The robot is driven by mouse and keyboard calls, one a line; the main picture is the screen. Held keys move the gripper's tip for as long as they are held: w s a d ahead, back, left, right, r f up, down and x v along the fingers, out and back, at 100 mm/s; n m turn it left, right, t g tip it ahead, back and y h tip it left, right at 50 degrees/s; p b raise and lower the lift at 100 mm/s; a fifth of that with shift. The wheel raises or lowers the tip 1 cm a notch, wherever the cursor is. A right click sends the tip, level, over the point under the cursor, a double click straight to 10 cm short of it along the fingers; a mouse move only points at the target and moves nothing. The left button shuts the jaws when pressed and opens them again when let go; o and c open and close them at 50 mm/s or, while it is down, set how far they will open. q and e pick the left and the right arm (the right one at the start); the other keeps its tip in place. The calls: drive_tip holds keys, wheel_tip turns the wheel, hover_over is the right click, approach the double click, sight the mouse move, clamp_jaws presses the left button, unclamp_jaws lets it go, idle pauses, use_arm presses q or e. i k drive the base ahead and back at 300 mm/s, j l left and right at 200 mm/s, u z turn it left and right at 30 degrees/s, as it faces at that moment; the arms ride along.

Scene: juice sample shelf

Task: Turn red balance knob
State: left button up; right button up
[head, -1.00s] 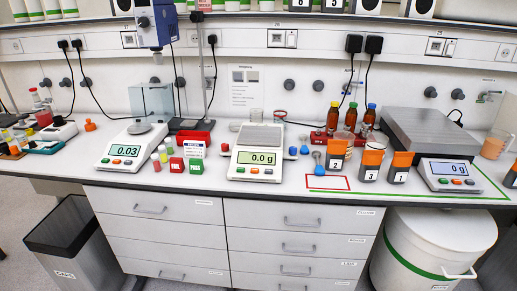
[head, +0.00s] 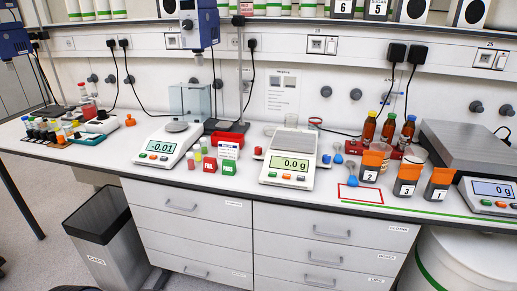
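The middle balance (head: 288,165) is white with a grey pan and stands on the bench in the head view. Its display reads 0.0 g. A small red knob (head: 258,153) sticks out at its left side, and a blue knob (head: 326,158) shows at its right side. A second balance (head: 167,146) with a glass draft shield stands to the left and reads -0.01. A large grey-platform balance (head: 462,148) stands at the right and reads 0 g. Neither of my grippers is in view.
Red and green boxes (head: 229,168) and small capped vials stand between the left and middle balances. A red outlined rectangle (head: 360,194) marks the bench front. A bin (head: 105,235) stands below left.

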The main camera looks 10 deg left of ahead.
sight(257, 150)
drive_tip(key=i+l+z, duration=0.1)
drive_tip(key=i, duration=0.7)
drive_tip(key=i+l+z, duration=0.1)
drive_tip(key=i, duration=0.65)
drive_tip(key=l, duration=0.1)
